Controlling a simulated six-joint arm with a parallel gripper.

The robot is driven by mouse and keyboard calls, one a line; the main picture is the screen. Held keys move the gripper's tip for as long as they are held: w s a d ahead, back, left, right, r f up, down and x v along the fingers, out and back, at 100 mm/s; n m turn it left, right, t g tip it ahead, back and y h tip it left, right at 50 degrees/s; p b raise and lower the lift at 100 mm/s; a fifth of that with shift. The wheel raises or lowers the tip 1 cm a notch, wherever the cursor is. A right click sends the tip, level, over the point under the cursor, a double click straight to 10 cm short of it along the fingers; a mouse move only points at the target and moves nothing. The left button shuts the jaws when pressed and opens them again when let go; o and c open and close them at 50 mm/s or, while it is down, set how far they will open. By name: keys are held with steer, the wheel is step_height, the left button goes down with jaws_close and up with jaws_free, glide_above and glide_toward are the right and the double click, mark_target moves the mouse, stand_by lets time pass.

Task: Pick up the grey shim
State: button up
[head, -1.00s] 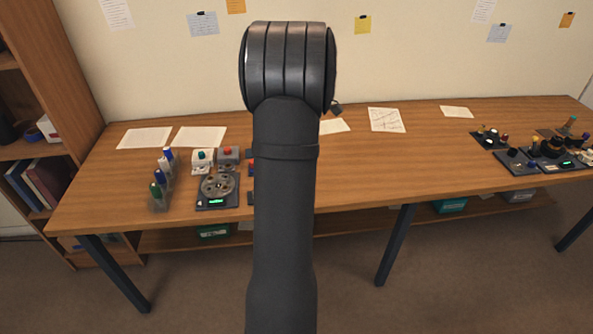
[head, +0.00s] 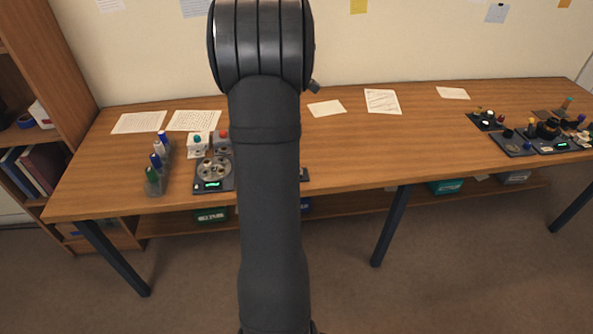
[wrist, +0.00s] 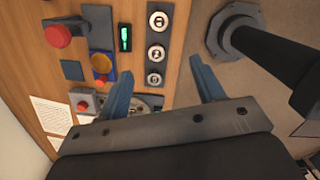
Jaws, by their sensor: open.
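My gripper (wrist: 161,68) is open in the wrist view, its two blue-grey fingers apart with nothing seen between the tips. I cannot pick out the grey shim for certain in either view. A dark strip (wrist: 156,66) with several round silver pieces lies on the wooden table just beyond the fingers. A round metal part (wrist: 152,101) on a device is partly hidden behind the left finger and gripper body. In the head view my arm covers the middle of the table, and my gripper is hidden.
A dial device (head: 213,170) and a row of bottles (head: 156,165) stand at the left, dark devices (head: 545,138) at the right. The wrist view shows a red button (wrist: 57,35), a blue block (wrist: 102,75) and the table edge.

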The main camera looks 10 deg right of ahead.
steer(key=shift+n, duration=0.3)
steer(key=f, duration=0.8)
steer(key=d+f, duration=0.1)
steer(key=f, duration=0.3)
steer(key=shift+w+d, duration=0.1)
steer(key=shift+w, duration=0.15)
steer(key=shift+w+d+f, duration=0.1)
steer(key=shift+d+f, duration=0.25)
steer(key=shift+f, duration=0.5)
steer(key=shift+w+d+f, duration=0.1)
steer(key=shift+d+f, duration=0.2)
steer(key=shift+f, duration=0.5)
steer(key=shift+w+d+f, duration=0.1)
steer(key=shift+d+f, duration=0.25)
steer(key=shift+f, duration=0.5)
steer(key=c, duration=1)
steer(key=shift+c, duration=0.2)
steer(key=shift+r, duration=0.1)
